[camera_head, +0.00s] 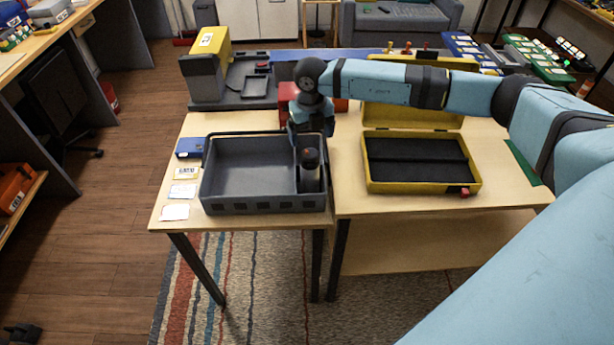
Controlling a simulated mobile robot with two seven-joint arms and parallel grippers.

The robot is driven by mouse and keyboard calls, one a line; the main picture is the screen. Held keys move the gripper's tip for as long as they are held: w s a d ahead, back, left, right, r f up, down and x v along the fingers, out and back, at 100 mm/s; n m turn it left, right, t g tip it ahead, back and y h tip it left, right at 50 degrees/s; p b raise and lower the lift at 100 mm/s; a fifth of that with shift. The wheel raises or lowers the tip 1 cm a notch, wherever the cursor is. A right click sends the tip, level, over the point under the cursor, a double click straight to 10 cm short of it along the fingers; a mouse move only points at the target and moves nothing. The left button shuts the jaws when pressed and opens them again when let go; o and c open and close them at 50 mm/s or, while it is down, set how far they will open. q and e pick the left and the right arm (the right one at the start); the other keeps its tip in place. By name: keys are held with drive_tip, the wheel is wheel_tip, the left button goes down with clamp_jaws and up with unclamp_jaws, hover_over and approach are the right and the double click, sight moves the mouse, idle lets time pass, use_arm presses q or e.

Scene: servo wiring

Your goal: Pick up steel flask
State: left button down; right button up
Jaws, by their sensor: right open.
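A dark upright cylinder, which looks like the steel flask (311,177), stands in the narrow right compartment of the grey tray (263,207). My right arm reaches in from the right across the table. Its gripper (309,143) points down at the back of that compartment, at or just above the flask's top. The jaws are open, but the fingers are dark and small. I cannot tell whether they touch the flask or are around it. My left gripper is not in view.
The tray's large left compartment is empty. An open yellow case (420,188) with a dark lining lies to the right. A blue box (190,148) and several cards lie left of the tray. A yellow and grey machine (207,75) stands behind.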

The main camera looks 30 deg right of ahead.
sight(310, 152)
wheel_tip(310, 152, down, 3)
drive_tip(key=shift+a+f, duration=0.1)
drive_tip(key=shift+a, duration=0.05)
drive_tip(key=f+p, duration=0.1)
drive_tip(key=f, duration=0.1)
drive_tip(key=f+p, duration=0.1)
drive_tip(key=f, duration=0.2)
drive_tip(key=shift+s+a, duration=0.1)
drive_tip(key=shift+s, duration=0.1)
drive_tip(key=shift+f, duration=0.25)
drive_tip(key=shift+r, duration=0.1)
drive_tip(key=c, duration=1.6)
